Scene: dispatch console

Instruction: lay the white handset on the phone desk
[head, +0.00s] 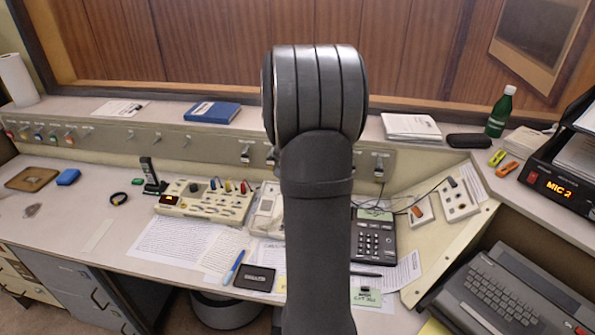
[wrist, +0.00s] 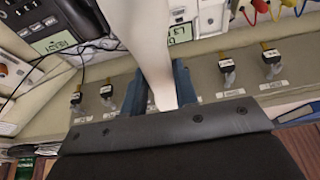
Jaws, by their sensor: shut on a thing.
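My gripper (wrist: 157,88) is shut on the white handset (wrist: 150,40) in the wrist view. The handset stands out lengthwise between the two blue-grey fingers, and its far end is cut off by the picture edge. In the head view my own arm hides both the gripper and the handset. The desk (head: 75,205) runs across the head view. A cream phone (head: 266,213) sits on it, partly behind my arm. A black desk phone (head: 373,238) stands just right of my arm and also shows in the wrist view (wrist: 52,28). I cannot tell the handset's height above the desk.
A cream switch box (head: 203,201) with coloured plugs stands left of the cream phone. Papers (head: 175,243), a blue pen (head: 233,266) and a black box (head: 255,278) lie in front. Thin cables cross near the black phone. A keyboard machine (head: 505,295) is at right.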

